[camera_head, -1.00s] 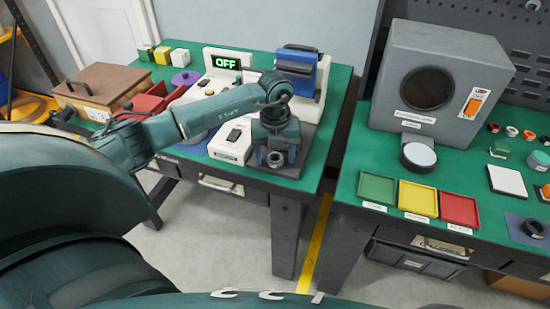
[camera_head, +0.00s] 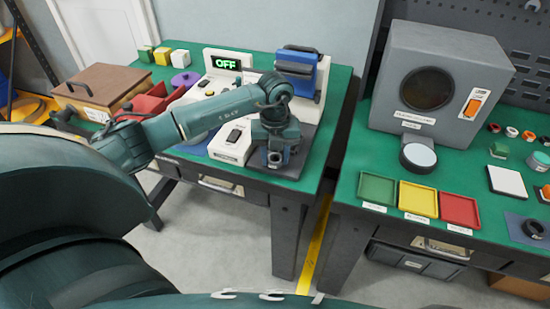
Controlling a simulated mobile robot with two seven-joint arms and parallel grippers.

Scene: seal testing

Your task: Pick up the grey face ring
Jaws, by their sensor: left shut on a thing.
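My left gripper (camera_head: 275,155) points down over the dark grey plate at the front right corner of the left bench. It is shut on a small grey ring-shaped part (camera_head: 274,160), which I take to be the grey face ring. The fingers and wrist hide much of it, and I cannot tell whether it touches the plate. My right gripper is not in view.
A press-like device with a blue head (camera_head: 297,62) stands just behind the gripper. A white switch box (camera_head: 231,142) is close at its left. Green (camera_head: 377,188), yellow (camera_head: 418,198) and red (camera_head: 459,211) trays lie on the right bench, across a gap.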

